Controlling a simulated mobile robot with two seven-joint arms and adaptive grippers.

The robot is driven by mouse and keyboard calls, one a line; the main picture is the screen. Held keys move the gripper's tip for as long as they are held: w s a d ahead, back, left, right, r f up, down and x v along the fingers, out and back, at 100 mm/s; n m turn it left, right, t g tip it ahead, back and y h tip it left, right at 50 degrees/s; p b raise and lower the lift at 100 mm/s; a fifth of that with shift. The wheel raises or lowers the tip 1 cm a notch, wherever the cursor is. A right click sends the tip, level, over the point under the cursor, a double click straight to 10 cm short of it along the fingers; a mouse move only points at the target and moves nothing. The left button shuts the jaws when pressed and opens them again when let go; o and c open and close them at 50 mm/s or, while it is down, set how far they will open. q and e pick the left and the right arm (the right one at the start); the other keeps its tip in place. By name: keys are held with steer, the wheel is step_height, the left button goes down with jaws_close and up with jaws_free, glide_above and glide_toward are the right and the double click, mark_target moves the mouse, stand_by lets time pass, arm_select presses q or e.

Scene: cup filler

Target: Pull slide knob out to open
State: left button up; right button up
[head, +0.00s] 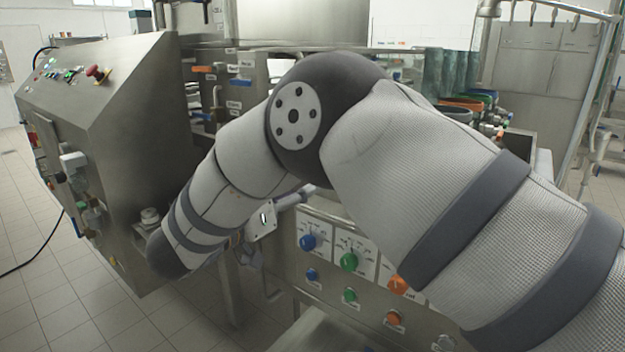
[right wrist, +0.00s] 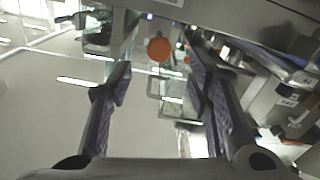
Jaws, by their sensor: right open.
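An orange round knob (right wrist: 159,48) shows in the right wrist view, ahead of my right gripper (right wrist: 158,80) and between the lines of its two fingers. I cannot tell for sure that it is the slide knob. My right gripper is open with nothing between its fingers, and the knob looks apart from the fingertips. In the head view my right arm crosses the middle and bends down at the left, hiding much of the gripper and the machine behind it. My left gripper is not in view.
A steel control cabinet (head: 110,130) stands at the left. A front panel carries blue (head: 308,242), green (head: 349,262) and orange (head: 398,285) knobs, close to my right forearm. Coloured bins (head: 470,101) stand at the back right. Tiled floor (head: 60,300) is open at the lower left.

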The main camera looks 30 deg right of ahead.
steer(key=v, duration=0.5)
steer(key=shift+s+a, duration=0.15)
steer(key=shift+a, duration=0.2)
steer(key=shift+f, duration=0.1)
